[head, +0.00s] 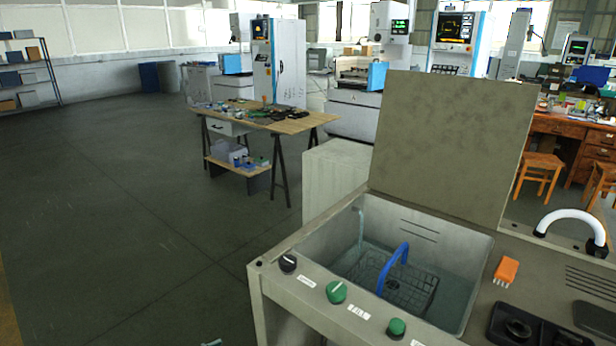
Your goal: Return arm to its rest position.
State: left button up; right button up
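Neither of my grippers can be made out in the head view, and no arm of mine shows clearly. A small pale piece (212,342) is cut off at the bottom edge; I cannot tell what it is. In front of me at the right stands a beige washing tank (310,225) with its lid (455,140) raised. A wire basket (415,293) with a blue handle (391,262) sits inside the tank, partly in the liquid.
The tank's front has a black knob (288,262) and green knobs (336,291). An orange brush (506,270), a black tray (525,328) and a white curved handle (570,217) are on the right-hand top. A cluttered workbench (315,122) stands behind. Floor at left is clear.

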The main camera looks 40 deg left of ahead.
pick_arm(q)
jog(key=shift+w, duration=0.1)
jog(key=s+a+f+g+y, duration=0.3)
jog(key=s+f+g, duration=0.1)
jog(key=s+f, duration=0.3)
jog(key=s+d+f+g, duration=0.5)
jog(key=s+d+f, duration=0.2)
jog(key=s+f, duration=0.5)
jog(key=s+d+f+g+h, duration=0.1)
jog(key=d+f, duration=0.1)
jog(key=d, duration=0.8)
jog(key=s+d+f+n+g+h, duration=0.1)
jog(key=s+d+f, duration=0.1)
jog(key=d, duration=0.8)
jog(key=shift+s+f+g+h+p, duration=0.3)
jog(key=shift+f+g+p, duration=0.1)
jog(key=shift+f, duration=0.25)
